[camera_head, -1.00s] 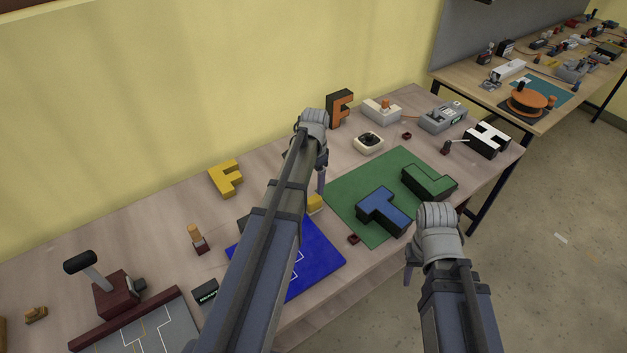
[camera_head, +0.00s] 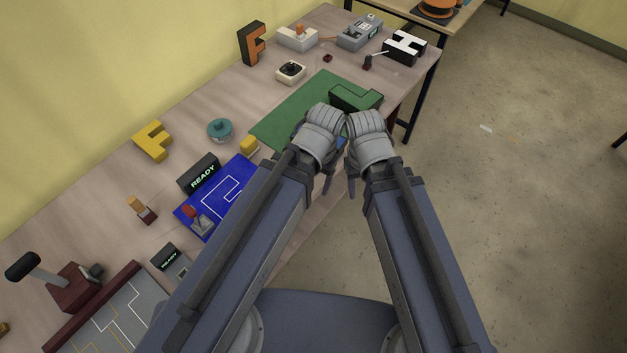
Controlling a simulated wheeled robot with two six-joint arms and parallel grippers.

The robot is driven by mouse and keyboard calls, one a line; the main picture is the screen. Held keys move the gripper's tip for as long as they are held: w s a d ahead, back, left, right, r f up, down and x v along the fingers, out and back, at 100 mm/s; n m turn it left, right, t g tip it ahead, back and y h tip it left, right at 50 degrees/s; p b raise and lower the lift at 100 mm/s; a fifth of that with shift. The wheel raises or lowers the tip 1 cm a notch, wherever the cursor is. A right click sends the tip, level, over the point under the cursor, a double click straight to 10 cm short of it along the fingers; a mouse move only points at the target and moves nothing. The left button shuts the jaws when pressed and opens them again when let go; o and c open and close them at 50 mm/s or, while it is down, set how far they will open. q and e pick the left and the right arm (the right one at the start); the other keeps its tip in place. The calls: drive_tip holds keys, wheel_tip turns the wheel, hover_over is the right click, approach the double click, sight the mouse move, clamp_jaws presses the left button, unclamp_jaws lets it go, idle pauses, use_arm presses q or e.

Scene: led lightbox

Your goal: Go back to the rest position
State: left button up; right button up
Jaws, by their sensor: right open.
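My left gripper (camera_head: 327,184) and my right gripper (camera_head: 352,186) are side by side in the middle of the head view, close together, pointing down near the table's front edge. The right gripper is open. The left gripper's jaws are mostly hidden by its own wrist, so I cannot tell whether they are open or shut. I see nothing held in either gripper. Both arms reach up the picture from the bottom edge.
The wooden table (camera_head: 95,211) runs along the yellow wall. A blue board (camera_head: 235,187) is left of my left arm. Open floor (camera_head: 500,220) lies to the right.

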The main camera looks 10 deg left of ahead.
use_arm(q)
drive_tip(key=shift+s+d, duration=0.15)
drive_tip(key=shift+s, duration=0.05)
wheel_tip(320, 180, down, 2)
drive_tip(key=shift+f+b, duration=0.1)
drive_tip(key=shift+b, duration=1)
drive_tip(key=shift+o, duration=0.2)
